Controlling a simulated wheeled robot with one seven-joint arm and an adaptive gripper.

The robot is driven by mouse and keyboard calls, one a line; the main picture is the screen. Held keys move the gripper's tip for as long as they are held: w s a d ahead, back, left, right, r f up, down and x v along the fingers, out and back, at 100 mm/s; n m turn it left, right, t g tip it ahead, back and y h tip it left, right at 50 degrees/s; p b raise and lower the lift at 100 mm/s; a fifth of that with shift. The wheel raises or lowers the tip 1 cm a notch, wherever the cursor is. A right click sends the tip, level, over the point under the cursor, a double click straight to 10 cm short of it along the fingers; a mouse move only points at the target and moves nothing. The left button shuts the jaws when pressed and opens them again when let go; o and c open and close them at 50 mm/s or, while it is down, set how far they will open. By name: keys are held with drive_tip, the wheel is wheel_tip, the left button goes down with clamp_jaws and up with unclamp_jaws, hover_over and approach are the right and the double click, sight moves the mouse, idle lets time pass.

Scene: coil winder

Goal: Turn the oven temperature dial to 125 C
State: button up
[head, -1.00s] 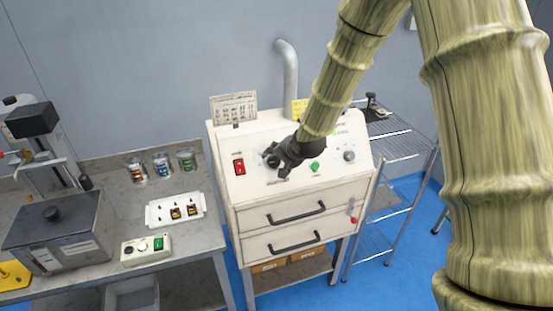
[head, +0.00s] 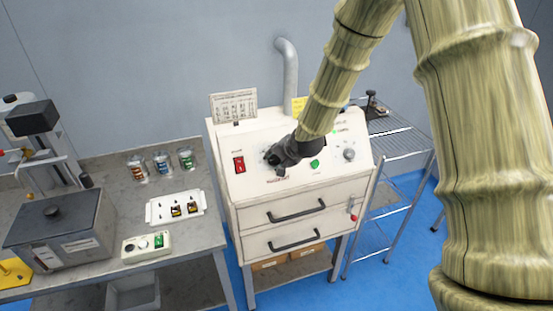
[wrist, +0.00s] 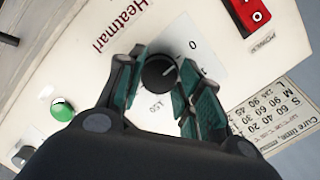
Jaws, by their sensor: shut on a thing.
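The oven (head: 300,190) is a cream cabinet with a sloped control panel. Its temperature dial (wrist: 158,74) is a round black knob on a pale scale plate in the wrist view. A light pointer mark on the knob faces the upper right of that view, toward the side with the "0"; I cannot read the exact setting. My gripper (wrist: 162,80) has its teal-padded fingers on both sides of the knob, shut on it. In the head view my gripper (head: 277,154) covers most of the dial at the panel's left half.
A red power switch (head: 239,164) is left of the dial; a green button (head: 315,164) and another knob (head: 349,155) are to its right. A cure-time card (head: 233,106) stands on top. A bench (head: 190,238) is at left, a wire rack (head: 400,140) at right.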

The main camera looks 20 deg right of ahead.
drive_tip(key=m+b, duration=0.1)
drive_tip(key=m, duration=0.1)
drive_tip(key=m+b, duration=0.1)
drive_tip(key=shift+d+f+m+t+y, duration=0.1)
drive_tip(key=shift+f+m+t+y, duration=0.05)
drive_tip(key=shift+m+t+y, duration=0.2)
drive_tip(key=m+t+b, duration=0.1)
drive_tip(key=m+b, duration=0.3)
drive_tip(key=m, duration=0.1)
drive_tip(key=shift+f, duration=0.2)
drive_tip(key=m+t+b, duration=0.1)
drive_tip(key=m+b, duration=0.4)
drive_tip(key=shift+s+f+b, duration=0.1)
drive_tip(key=shift+b, duration=0.2)
drive_tip(key=m+b, duration=0.3)
drive_tip(key=shift+r+m+b, duration=0.2)
drive_tip(key=shift+m+b, duration=0.05)
drive_tip(key=shift+b, duration=0.05)
drive_tip(key=shift+t, duration=0.25)
drive_tip(key=shift+r, duration=0.1)
drive_tip(key=o, duration=1)
